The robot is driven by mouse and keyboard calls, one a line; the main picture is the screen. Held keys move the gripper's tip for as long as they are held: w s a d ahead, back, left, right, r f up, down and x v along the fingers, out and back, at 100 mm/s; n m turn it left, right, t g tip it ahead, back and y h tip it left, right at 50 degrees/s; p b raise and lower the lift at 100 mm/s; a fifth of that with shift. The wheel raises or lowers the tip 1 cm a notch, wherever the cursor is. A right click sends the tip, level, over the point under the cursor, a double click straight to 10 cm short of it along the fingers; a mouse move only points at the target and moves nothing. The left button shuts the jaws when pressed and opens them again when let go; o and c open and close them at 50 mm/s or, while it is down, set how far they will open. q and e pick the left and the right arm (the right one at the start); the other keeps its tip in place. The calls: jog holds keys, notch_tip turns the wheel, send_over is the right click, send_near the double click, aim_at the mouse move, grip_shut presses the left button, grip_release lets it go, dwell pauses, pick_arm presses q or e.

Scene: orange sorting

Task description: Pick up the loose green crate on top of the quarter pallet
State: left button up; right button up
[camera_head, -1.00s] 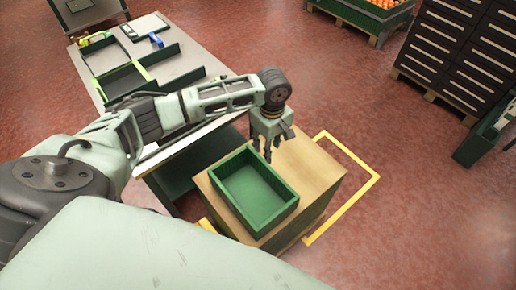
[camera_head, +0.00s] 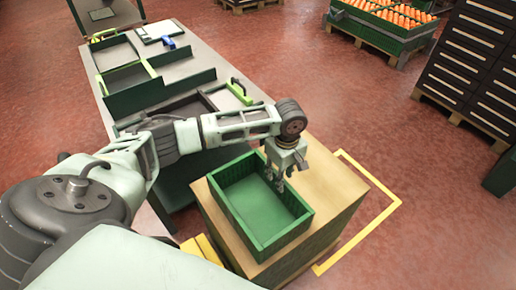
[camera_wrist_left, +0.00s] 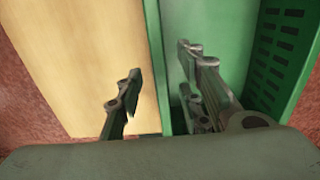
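The empty green crate (camera_head: 287,236) sits upright on the tan top of the quarter pallet stack (camera_head: 335,188) in the head view. My left gripper (camera_head: 277,180) points down at the crate's right wall. In the left wrist view the crate wall (camera_wrist_left: 157,60) runs between my open left fingers (camera_wrist_left: 160,95). One finger is outside over the tan top and the other is on the crate's inner side. I cannot tell whether either finger touches the wall. My right gripper is not in view.
A long grey table (camera_head: 190,62) with green trays and tools stands at the left. Yellow floor tape (camera_head: 384,211) edges the pallet. A crate of oranges (camera_head: 385,25) and dark drawer cabinets (camera_head: 468,65) stand at the back right. The red floor between is clear.

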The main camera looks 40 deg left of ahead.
pick_arm(q)
notch_tip(320, 180, down, 7)
jog(key=shift+r, duration=0.1)
grip_shut()
dwell(0.5)
